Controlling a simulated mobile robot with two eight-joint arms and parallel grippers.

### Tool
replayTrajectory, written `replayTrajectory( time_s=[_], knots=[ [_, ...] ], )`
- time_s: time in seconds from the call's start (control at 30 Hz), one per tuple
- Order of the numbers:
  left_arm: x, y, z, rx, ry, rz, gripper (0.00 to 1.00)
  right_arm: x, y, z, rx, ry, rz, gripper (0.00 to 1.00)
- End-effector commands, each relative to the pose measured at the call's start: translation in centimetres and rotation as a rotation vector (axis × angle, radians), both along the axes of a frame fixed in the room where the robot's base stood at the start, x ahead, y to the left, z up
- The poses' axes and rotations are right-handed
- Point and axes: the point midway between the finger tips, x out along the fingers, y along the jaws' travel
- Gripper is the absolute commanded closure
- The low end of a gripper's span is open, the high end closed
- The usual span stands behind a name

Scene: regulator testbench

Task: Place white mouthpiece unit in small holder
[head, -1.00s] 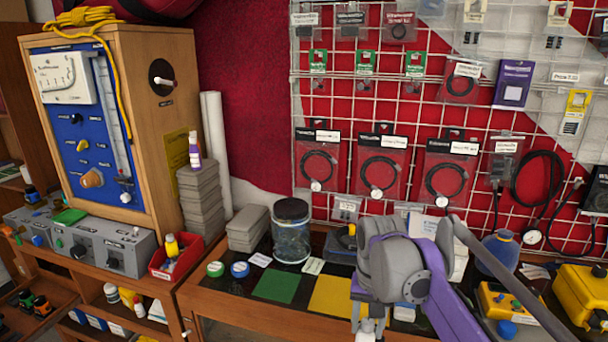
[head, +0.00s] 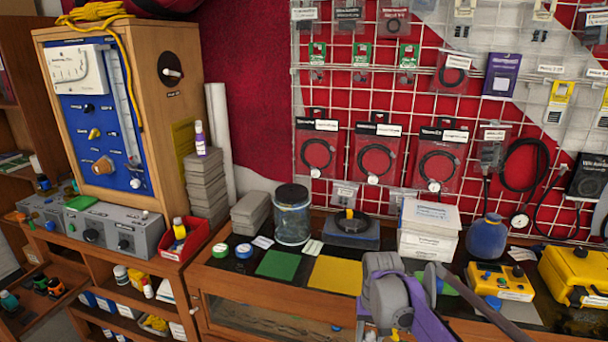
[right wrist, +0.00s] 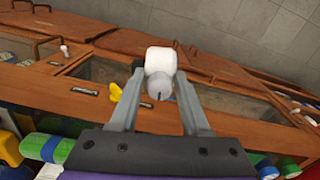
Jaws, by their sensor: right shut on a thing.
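The white mouthpiece unit (right wrist: 159,61) is a short white cylinder with a greyer rounded part. It sits between the fingertips of my right gripper (right wrist: 160,78), which is shut on it, in the right wrist view. It is held in front of the wooden bench front. In the head view my right arm comes in at the bottom right, and the fingers and unit are cut off or hidden there. I cannot tell for sure which item is the small holder. My left gripper is in neither current view.
On the bench top stand a clear jar (head: 292,217), a dark block with a round top (head: 350,231), a white box (head: 428,230), a blue bottle (head: 486,238) and a yellow device (head: 502,281). Green (head: 278,264) and yellow mats (head: 335,275) lie bare near the front edge.

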Motion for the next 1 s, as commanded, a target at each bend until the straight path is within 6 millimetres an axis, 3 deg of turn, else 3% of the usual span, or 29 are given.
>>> replayTrajectory(
  time_s=[0.1, 0.27, 0.53, 0.7, 1.0],
  knots=[
    [0.0, 0.0, 0.1, 0.000, -0.001, 0.000, 0.50, 0.5, -1.1, -3.7, 0.000, 0.000, 0.047, 1.00],
    [0.1, 0.0, 0.2, 0.000, -0.001, 0.000, 0.50, 0.6, -1.7, -6.3, 0.000, 0.000, 0.086, 1.00],
    [0.1, 0.0, 0.2, 0.000, -0.001, 0.000, 0.50, -2.5, -1.9, -10.8, 0.000, 0.000, 0.096, 1.00],
    [0.1, 0.0, 0.2, 0.000, -0.001, 0.000, 0.50, -3.8, -1.9, -12.2, 0.000, 0.000, 0.095, 1.00],
    [0.1, 0.0, 0.2, 0.000, -0.001, 0.000, 0.50, -3.9, -1.8, -12.3, 0.000, 0.000, 0.095, 1.00]
  ],
)
